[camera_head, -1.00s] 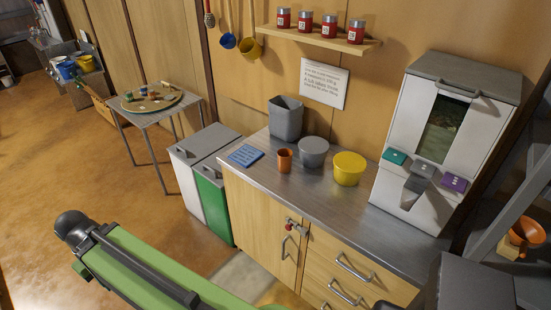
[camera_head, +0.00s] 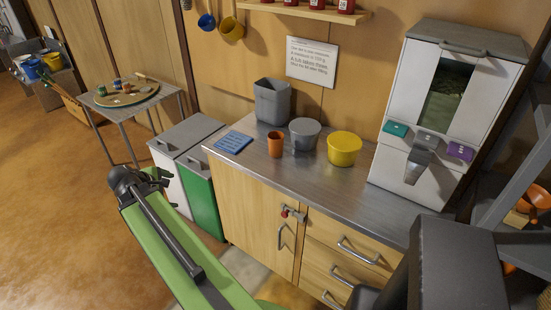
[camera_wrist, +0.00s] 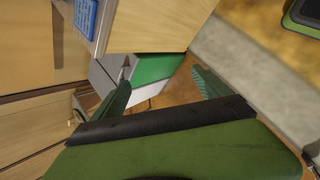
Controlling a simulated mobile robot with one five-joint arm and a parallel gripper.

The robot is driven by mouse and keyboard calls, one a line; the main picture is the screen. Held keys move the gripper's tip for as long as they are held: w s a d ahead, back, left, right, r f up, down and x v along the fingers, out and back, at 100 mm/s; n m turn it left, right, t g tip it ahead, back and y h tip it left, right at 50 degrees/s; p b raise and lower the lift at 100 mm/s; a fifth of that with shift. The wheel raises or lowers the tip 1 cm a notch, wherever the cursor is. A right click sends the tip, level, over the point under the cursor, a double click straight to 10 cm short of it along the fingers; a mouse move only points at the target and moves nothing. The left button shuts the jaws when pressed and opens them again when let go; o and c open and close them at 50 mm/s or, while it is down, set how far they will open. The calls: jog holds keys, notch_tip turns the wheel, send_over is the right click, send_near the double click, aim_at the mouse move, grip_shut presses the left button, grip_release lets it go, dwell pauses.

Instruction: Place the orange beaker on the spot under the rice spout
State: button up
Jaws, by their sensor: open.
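The spot under the spout is partly hidden by the spout and hard to make out. My gripper (camera_head: 160,178) is left of the counter, in front of the bins and well apart from the beaker. In the wrist view its two green fingers (camera_wrist: 160,90) are spread with nothing between them. The beaker is not in the wrist view.
A grey cup (camera_head: 304,134) and a yellow tub (camera_head: 344,149) stand right of the beaker. A tall grey container (camera_head: 272,102) is behind it, and a blue card (camera_head: 233,142) lies left. Bare counter (camera_head: 345,187) lies in front of the tub.

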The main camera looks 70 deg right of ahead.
jog(key=s+d+n+g+h+b, duration=0.1)
jog(key=s+d+n+h+b, duration=0.1)
jog(key=s+d, duration=0.6)
jog(key=s+d+n+g+h+b, duration=0.1)
jog(key=s+d+n+h+b, duration=0.2)
jog(key=d, duration=0.8)
jog(key=n+g+h+b, duration=0.1)
jog(key=n+g+h, duration=0.1)
jog(key=n, duration=0.2)
send_near(275, 138)
jog(key=b+x, duration=0.1)
jog(key=x, duration=0.2)
jog(key=s+b+x, duration=0.1)
jog(key=b+x, duration=0.1)
jog(key=x, duration=0.2)
jog(key=b+x, duration=0.2)
jog(key=x, duration=0.1)
jog(key=shift+s+d, duration=0.2)
jog(key=shift+s, duration=0.25)
jog(key=shift+a, duration=0.1)
